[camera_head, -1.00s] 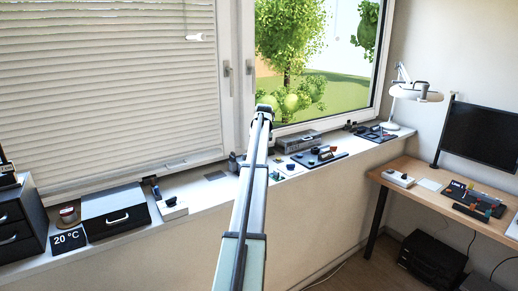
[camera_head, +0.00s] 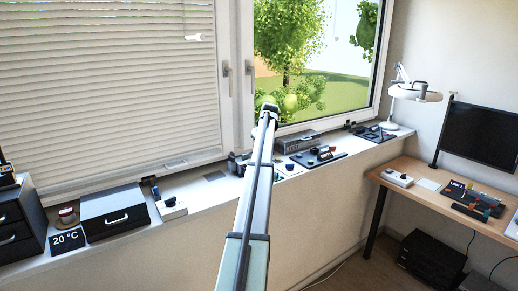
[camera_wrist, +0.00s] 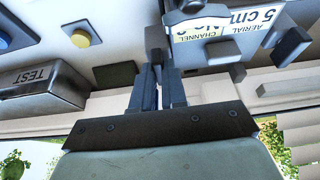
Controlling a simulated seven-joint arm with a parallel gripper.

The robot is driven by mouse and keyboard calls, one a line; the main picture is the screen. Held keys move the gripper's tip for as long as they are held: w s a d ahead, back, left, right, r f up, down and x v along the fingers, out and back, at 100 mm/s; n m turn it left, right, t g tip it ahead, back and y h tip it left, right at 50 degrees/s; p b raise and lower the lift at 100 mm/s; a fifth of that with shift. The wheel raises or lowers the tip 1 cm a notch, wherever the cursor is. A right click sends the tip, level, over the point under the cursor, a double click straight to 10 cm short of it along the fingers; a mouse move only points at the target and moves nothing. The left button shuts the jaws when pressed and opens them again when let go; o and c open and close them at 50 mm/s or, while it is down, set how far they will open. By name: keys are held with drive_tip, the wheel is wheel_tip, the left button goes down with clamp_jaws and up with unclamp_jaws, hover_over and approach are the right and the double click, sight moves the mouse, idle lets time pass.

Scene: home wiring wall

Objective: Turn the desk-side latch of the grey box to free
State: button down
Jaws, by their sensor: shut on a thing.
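The grey box (camera_wrist: 220,52) with the labels "AERIAL CHANNEL" and "5 cm" shows at the top right of the wrist view. In the head view it seems to be the small grey thing (camera_head: 236,164) on the sill, partly hidden by my arm. A dark upright latch piece (camera_wrist: 155,38) stands at the box's left side in the wrist view, the desk side. My gripper (camera_wrist: 158,72) is shut on this latch piece. The exact turn of the latch is hard to tell. In the head view my arm hides the gripper.
In the head view, a dark board (camera_head: 318,157) lies further right on the sill. The window (camera_head: 320,60) stands behind.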

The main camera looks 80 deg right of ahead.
drive_tip(key=c, duration=1.2)
unclamp_jaws()
drive_tip(key=shift+o, duration=0.2)
drive_tip(key=shift+r, duration=0.1)
drive_tip(key=v, duration=1.3)
drive_tip(key=shift+r, duration=0.25)
drive_tip(key=shift+s+a, duration=0.1)
drive_tip(key=shift+s, duration=0.05)
